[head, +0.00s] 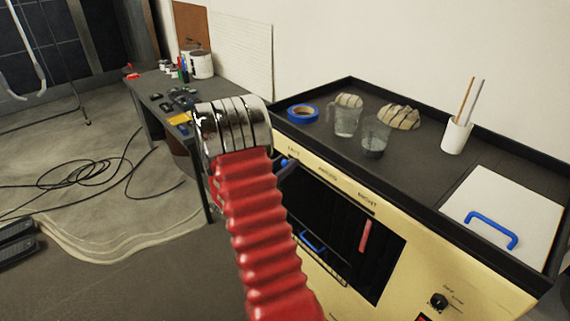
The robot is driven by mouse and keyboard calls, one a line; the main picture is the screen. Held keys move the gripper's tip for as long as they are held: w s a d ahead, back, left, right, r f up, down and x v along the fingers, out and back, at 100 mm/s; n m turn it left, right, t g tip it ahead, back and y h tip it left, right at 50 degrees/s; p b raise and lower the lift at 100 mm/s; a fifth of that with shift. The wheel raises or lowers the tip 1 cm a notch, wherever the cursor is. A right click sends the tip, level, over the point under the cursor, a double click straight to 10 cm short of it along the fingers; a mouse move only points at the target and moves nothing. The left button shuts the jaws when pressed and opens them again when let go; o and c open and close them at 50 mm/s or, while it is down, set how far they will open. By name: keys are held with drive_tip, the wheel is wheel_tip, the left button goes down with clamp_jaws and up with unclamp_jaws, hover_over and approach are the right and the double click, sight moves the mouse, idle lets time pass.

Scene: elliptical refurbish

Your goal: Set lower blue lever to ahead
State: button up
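A blue knob (285,162) shows at the panel's upper left, beside a dark grey part that I cannot identify. My red ribbed arm with its chrome end (232,127) stands in front of the panel's left side. My gripper's fingers cannot be made out, and the arm hides part of the panel.
A red upright bar (365,236) stands in the panel's right part. The console top holds blue tape (303,113), glass jugs (346,117), a white cup (456,137) and a white plate with a blue handle (491,229). A cluttered desk (150,88) and floor cables (90,172) lie left.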

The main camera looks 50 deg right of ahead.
drive_tip(key=shift+c, duration=0.6)
clamp_jaws()
